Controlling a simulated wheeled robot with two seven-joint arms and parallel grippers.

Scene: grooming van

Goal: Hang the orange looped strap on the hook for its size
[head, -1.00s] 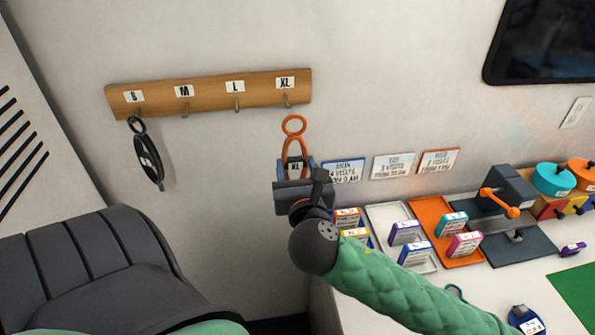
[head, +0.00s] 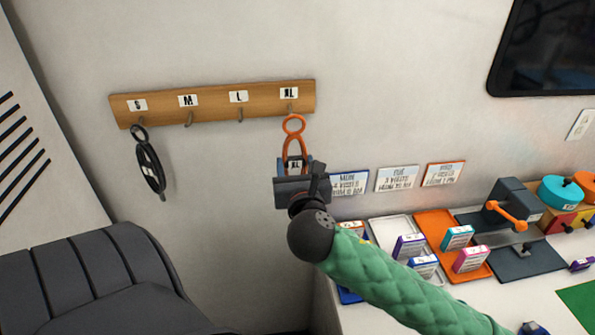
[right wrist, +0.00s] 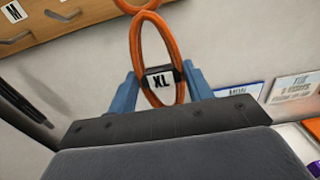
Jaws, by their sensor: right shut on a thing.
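The orange looped strap (head: 294,146) has a small ring on top, a longer loop below and a black tag marked XL. My right gripper (head: 295,166) is shut on it at the tag and holds it upright. In the right wrist view the strap (right wrist: 137,46) stands between the blue fingers of the gripper (right wrist: 161,83). A wooden hook board (head: 215,102) on the wall has hooks labelled S, M, L and XL. The strap's ring is just below the XL hook (head: 290,107); I cannot tell whether they touch. My left gripper is not in view.
A black looped strap (head: 150,165) hangs on the S hook. The M and L hooks are empty. Wall cards (head: 397,179), an orange tray (head: 436,222) with small boxes and a dark grey device (head: 513,205) are to the right. A black padded seat (head: 85,275) is lower left.

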